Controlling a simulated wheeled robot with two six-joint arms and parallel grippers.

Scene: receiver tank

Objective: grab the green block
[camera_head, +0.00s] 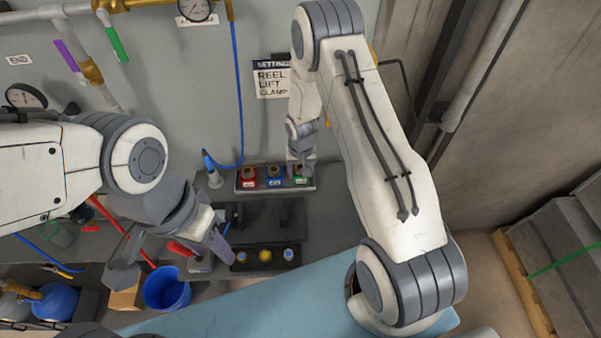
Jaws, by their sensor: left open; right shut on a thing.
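The green block (301,179) is at the right end of a dark tray (262,191) on the back shelf, beside a blue block (274,177) and a red block (248,180). My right gripper (301,167) reaches down from above and is shut on the green block, hiding its upper part. The block appears to be still in the tray; I cannot tell whether it is lifted. My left gripper (172,262) is open, low at the left, its fingers spread wide with no block between them.
A lower dark panel (242,266) with round knobs sits in front. A blue bucket (166,292) stands below my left gripper. A blue hose (239,95) hangs by the wall. A sign (271,80) is behind my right arm. A grey crate (565,260) is far right.

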